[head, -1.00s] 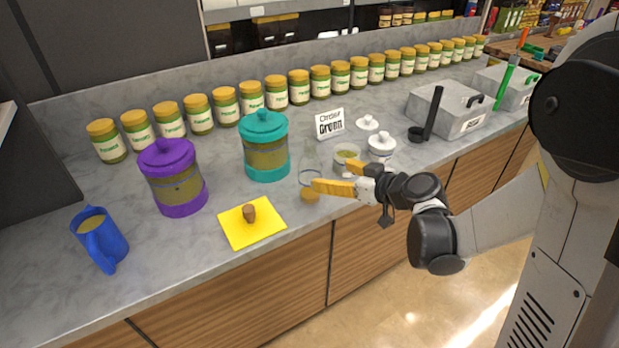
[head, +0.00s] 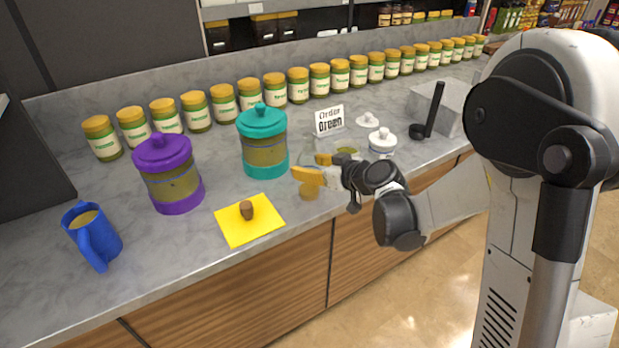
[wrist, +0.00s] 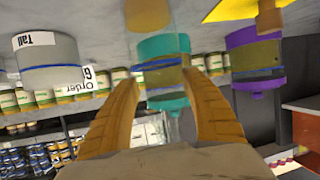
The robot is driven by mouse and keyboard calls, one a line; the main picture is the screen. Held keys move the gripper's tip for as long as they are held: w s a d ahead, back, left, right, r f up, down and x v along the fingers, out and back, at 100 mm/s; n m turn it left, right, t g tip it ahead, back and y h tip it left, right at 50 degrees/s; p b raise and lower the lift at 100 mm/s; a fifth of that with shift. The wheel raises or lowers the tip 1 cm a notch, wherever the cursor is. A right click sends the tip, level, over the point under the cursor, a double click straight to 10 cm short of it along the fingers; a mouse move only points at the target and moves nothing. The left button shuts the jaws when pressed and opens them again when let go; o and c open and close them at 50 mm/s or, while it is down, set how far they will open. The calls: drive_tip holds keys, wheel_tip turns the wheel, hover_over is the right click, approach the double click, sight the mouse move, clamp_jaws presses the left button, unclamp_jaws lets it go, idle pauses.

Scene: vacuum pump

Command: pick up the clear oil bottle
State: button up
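The clear oil bottle stands on the counter, with amber oil (head: 309,193) in its bottom; its see-through upper part is hard to make out. In the wrist view, which is upside down, the amber oil (wrist: 148,14) shows at the top, and the faint clear body lies in front of the teal jar. My gripper (head: 313,167) has its yellow fingers beside the bottle's upper part in the head view. In the wrist view the fingers (wrist: 163,82) are spread apart, with the bottle lined up between them. Contact cannot be told.
The teal jar (head: 263,148) stands behind and left of the bottle, with the purple jar (head: 172,180) further left. A yellow mat (head: 265,230) lies front left. A white-lidded jar (head: 382,140) and an order sign (head: 329,120) are behind right. The counter's front edge is close.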

drive_tip(key=c, duration=0.6)
drive_tip(key=shift+r, duration=0.15)
drive_tip(key=shift+c, duration=0.2)
